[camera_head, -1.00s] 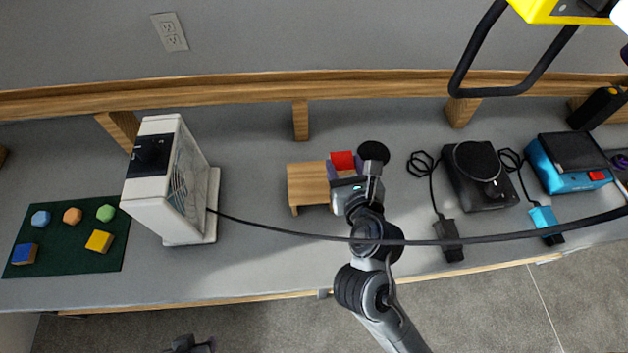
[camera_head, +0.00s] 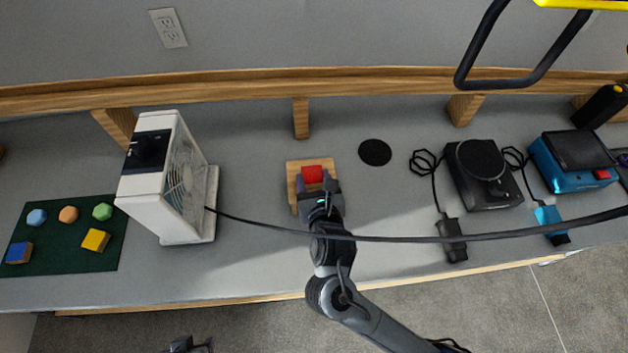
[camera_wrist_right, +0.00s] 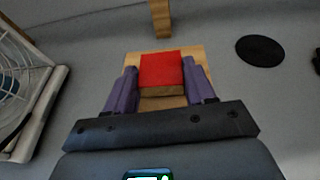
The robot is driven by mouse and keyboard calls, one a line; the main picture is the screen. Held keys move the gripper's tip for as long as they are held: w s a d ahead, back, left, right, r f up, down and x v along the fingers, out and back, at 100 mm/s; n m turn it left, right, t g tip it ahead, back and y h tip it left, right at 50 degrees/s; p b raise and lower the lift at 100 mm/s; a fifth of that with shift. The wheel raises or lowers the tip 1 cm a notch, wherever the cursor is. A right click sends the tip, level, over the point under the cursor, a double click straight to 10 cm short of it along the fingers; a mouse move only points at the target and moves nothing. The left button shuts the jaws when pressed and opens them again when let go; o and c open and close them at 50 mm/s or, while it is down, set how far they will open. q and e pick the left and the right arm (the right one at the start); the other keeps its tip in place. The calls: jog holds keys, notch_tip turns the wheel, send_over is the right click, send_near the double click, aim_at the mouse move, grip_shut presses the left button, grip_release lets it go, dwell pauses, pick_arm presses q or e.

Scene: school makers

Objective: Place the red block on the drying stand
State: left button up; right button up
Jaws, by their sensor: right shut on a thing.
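The red block (camera_head: 312,173) is between the fingers of my right gripper (camera_head: 313,182), over the small wooden drying stand (camera_head: 292,177). In the right wrist view, my right gripper (camera_wrist_right: 160,86) has its two purple fingers against the sides of the red block (camera_wrist_right: 161,69), which has a wooden lower part. The stand (camera_wrist_right: 194,52) shows behind and below the block there. I cannot tell whether the block touches the stand's top. My left gripper (camera_head: 188,345) shows only partly at the bottom edge, and its fingers are unclear.
A white fan (camera_head: 168,180) stands left of the stand, and its black cable crosses the bench in front. A green mat (camera_head: 65,262) with several coloured blocks lies far left. A black disc (camera_head: 375,152) lies right of the stand, then black and blue devices.

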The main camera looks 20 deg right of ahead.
jog(key=shift+a, duration=0.1)
jog(key=shift+f, duration=0.15)
jog(key=o, duration=1.1)
jog(key=shift+r, duration=0.35)
jog(key=p+v, duration=0.1)
jog(key=v, duration=1.1)
jog(key=shift+p, duration=0.4)
jog(key=shift+f, duration=0.1)
